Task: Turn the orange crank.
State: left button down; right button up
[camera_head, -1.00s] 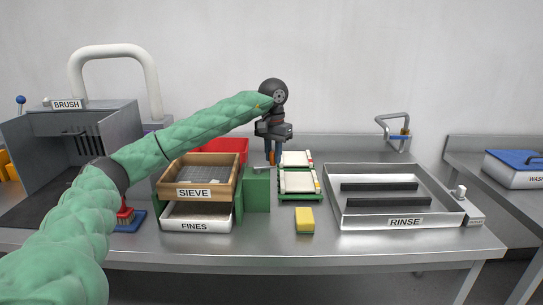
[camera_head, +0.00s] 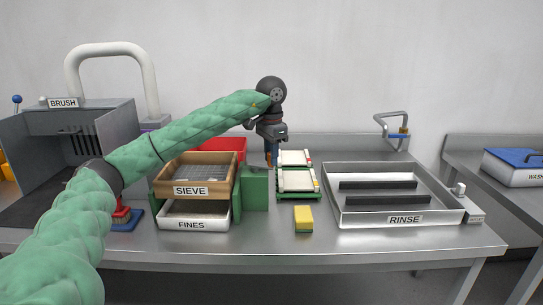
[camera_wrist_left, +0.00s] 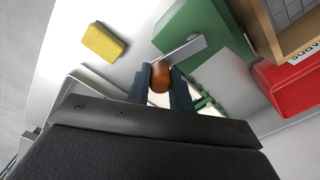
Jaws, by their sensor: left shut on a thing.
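The orange crank knob (camera_wrist_left: 160,76) sits between the two dark fingers of my left gripper (camera_wrist_left: 165,84) in the left wrist view. The gripper is shut on it. A flat grey crank arm (camera_wrist_left: 184,49) runs from the knob towards the green housing (camera_wrist_left: 205,30). In the head view my left gripper (camera_head: 269,155) points down just behind the green housing (camera_head: 255,190), right of the wooden SIEVE tray (camera_head: 212,189). The knob is mostly hidden there by the fingers. My right gripper is not in view.
A white FINES tray (camera_head: 212,224) lies under the sieve. A red bin (camera_head: 232,144) stands behind. Green-framed white trays (camera_head: 298,180) are close right of the gripper, with a yellow sponge (camera_head: 303,215) in front. The RINSE basin (camera_head: 354,219) is further right.

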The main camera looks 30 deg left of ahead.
pick_arm(q)
jog(key=c, duration=1.3)
grip_release()
jog(key=shift+o, duration=0.2)
jog(key=shift+r, duration=0.1)
notch_tip(320, 180, up, 6)
jog(key=shift+f, duration=0.2)
jog(key=shift+r, duration=1)
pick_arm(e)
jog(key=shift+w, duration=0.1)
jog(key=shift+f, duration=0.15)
